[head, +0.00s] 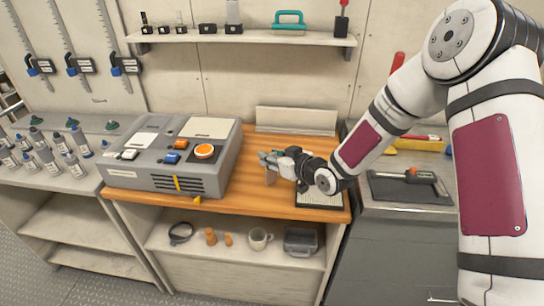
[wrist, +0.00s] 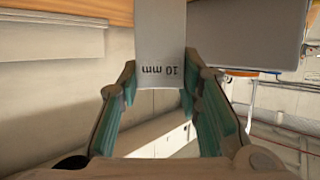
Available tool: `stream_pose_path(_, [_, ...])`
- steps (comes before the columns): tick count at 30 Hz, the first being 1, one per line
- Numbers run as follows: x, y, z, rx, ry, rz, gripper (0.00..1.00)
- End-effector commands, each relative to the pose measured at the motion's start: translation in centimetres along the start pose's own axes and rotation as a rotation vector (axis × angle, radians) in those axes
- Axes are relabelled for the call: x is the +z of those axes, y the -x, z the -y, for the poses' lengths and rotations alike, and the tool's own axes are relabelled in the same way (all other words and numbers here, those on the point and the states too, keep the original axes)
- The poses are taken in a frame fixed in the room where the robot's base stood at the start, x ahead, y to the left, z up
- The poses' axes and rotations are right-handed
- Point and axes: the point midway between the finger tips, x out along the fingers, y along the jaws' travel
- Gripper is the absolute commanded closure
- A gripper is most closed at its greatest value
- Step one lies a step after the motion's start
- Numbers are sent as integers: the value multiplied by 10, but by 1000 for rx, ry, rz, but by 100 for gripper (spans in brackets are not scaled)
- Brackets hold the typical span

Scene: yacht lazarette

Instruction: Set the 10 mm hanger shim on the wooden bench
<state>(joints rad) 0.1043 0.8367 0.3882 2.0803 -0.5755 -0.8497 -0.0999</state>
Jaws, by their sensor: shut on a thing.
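The 10 mm hanger shim (wrist: 161,35) is a pale grey plate marked "10 mm", upside down in the wrist view. My gripper (wrist: 160,82) is shut on it, with a teal-lined finger at each side of its lower end. In the head view my gripper (head: 267,160) is over the wooden bench (head: 252,190), and only a small pale part of the shim (head: 271,178) shows below it. I cannot tell whether the shim touches the bench. The orange-brown bench edge (wrist: 65,12) also crosses the top left of the wrist view.
A grey machine (head: 172,160) with an orange button fills the bench's left part. A dark-edged pad (head: 320,198) lies at its right, partly under my arm. Bare wood shows between them. A wall shelf (head: 245,38) hangs above. A cubby below holds a mug (head: 259,238).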

Motion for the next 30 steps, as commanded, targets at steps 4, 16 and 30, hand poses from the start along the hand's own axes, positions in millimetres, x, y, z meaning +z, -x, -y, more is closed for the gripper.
stream_pose_path(4, [1,0,0,1,1,-1,99])
stream_pose_path(16, [4,-1,0,0,0,0,48])
stream_pose_path(30, [1,16,-1,2,0,1,48])
